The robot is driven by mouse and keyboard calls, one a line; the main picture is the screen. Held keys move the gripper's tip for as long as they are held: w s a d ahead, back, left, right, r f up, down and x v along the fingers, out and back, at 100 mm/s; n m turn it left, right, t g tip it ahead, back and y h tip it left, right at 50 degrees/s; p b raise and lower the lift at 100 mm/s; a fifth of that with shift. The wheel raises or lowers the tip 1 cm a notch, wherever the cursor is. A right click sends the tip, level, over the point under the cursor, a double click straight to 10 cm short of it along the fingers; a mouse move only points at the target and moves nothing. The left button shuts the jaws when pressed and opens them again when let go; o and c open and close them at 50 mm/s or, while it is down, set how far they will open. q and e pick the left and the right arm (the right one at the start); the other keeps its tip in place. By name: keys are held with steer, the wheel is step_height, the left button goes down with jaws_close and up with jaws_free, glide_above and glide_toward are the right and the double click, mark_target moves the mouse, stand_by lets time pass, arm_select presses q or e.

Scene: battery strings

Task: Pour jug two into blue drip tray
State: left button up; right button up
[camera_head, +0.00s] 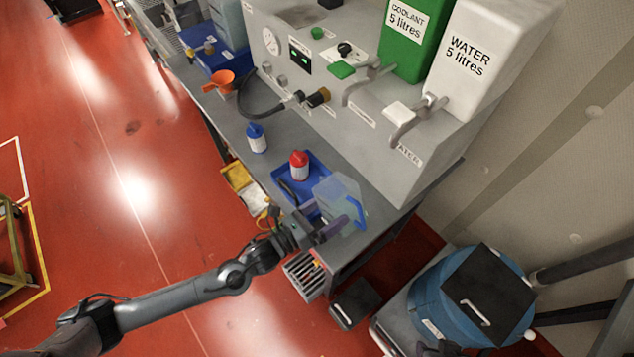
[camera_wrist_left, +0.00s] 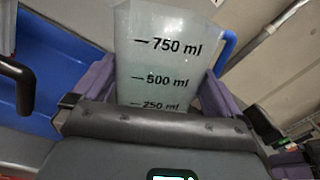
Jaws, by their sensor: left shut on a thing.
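My left gripper (camera_head: 325,230) is shut on a clear jug (camera_head: 335,190) with a blue handle. The jug is at the right end of the blue drip tray (camera_head: 318,160), partly in front of it; I cannot tell whether they touch. In the left wrist view the jug (camera_wrist_left: 160,60) stands between my purple fingers, its 250, 500 and 750 ml marks facing the camera. No number two shows on it. The tray (camera_wrist_left: 55,50) lies to its left there. A dark shape at the bottom edge of the head view may be my right gripper (camera_head: 437,349); its fingers cannot be made out.
A red-capped bottle (camera_head: 299,165) stands in the tray, beside a dark handle (camera_head: 287,190). A blue-capped bottle (camera_head: 257,138) and an orange funnel (camera_head: 221,82) are further left on the bench. Behind are the water tank (camera_head: 480,65) and taps. A blue drum (camera_head: 440,295) is at lower right.

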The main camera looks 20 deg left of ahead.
mark_target(328, 208)
arm_select(q)
steer(key=shift+r, duration=0.3)
steer(key=shift+d+r+n+p, duration=0.1)
steer(key=shift+r+n+p, duration=0.25)
steer(key=shift+n+p, duration=0.3)
steer(key=shift+r+n, duration=0.15)
steer(key=shift+n, duration=0.1)
stand_by(0.8)
steer(key=shift+r+n+p, duration=0.3)
steer(key=shift+n+p, duration=0.1)
steer(key=shift+p, duration=0.05)
steer(key=shift+r, duration=0.1)
stand_by(0.6)
steer(key=shift+n, duration=0.3)
steer(key=shift+c, duration=0.9)
steer(key=shift+s+r+n+p, duration=0.1)
steer(key=shift+r+n+p, duration=0.4)
steer(key=shift+p, duration=0.1)
